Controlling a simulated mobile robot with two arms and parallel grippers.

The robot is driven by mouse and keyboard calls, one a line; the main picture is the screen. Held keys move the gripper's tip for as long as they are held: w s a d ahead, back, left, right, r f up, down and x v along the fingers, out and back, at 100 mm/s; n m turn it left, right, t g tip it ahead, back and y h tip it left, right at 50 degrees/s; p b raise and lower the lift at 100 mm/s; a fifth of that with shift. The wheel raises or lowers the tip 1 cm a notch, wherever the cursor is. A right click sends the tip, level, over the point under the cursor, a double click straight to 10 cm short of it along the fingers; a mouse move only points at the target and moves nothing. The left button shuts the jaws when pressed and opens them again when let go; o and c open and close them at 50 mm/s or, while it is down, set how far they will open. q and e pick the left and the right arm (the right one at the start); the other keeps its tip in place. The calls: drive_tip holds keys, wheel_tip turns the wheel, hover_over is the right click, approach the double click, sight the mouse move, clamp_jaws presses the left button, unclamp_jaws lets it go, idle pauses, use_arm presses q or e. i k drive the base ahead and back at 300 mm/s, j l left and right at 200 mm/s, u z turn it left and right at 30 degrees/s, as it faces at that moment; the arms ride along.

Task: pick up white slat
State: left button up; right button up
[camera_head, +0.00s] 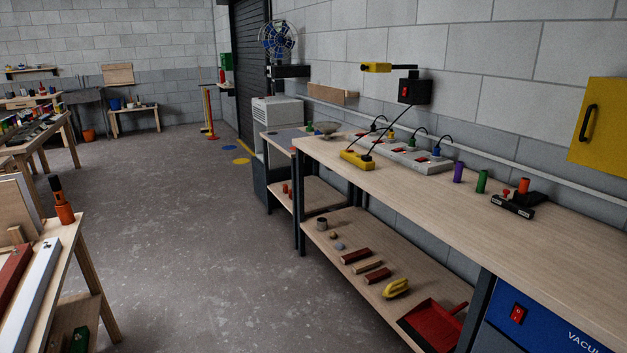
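A long white slat (30,297) lies on the wooden table at the lower left. Its near end is cut off by the bottom of the picture. A dark red slat (12,275) lies beside it on its left, also partly out of the picture. Neither of my grippers shows in the head view.
An orange-handled tool (62,204) stands at the far corner of the slat table (71,234). A long workbench (400,180) runs along the right wall, with a power strip (405,152) and a lower shelf (345,242). The concrete floor (190,230) between them is clear.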

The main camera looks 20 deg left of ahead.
sight(14, 334)
drive_tip(key=i+j+u, duration=0.25)
drive_tip(key=u, duration=0.25)
drive_tip(key=i+j+u, duration=0.1)
drive_tip(key=i+u, duration=0.2)
drive_tip(key=u, duration=0.2)
drive_tip(key=i+u, duration=0.3)
drive_tip(key=u, duration=0.15)
drive_tip(key=i+l+u, duration=0.1)
drive_tip(key=i+u, duration=0.2)
drive_tip(key=u, duration=0.2)
drive_tip(key=i+l+u, duration=0.2)
drive_tip(key=u, duration=0.3)
drive_tip(key=i, duration=0.05)
